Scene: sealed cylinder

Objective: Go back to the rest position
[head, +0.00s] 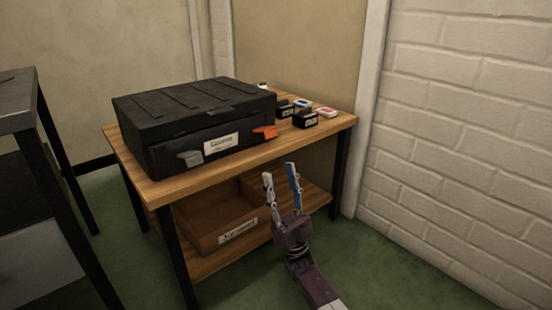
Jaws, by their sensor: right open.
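My right gripper (281,181) is open and empty. It points up in front of the wooden table (172,190), by its front right side, with nothing between its fingers. My left gripper is not in view. On the table stands a closed black case (190,110) with a white label, a grey latch (190,158) and an orange latch (264,132).
Small dark boxes (304,120) and red-and-white items (326,113) sit at the table's back right. A labelled wooden bin (215,226) is on the lower shelf. A dark metal rack (18,118) stands left. A white brick wall (465,130) bounds the right; green floor (400,275) is clear.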

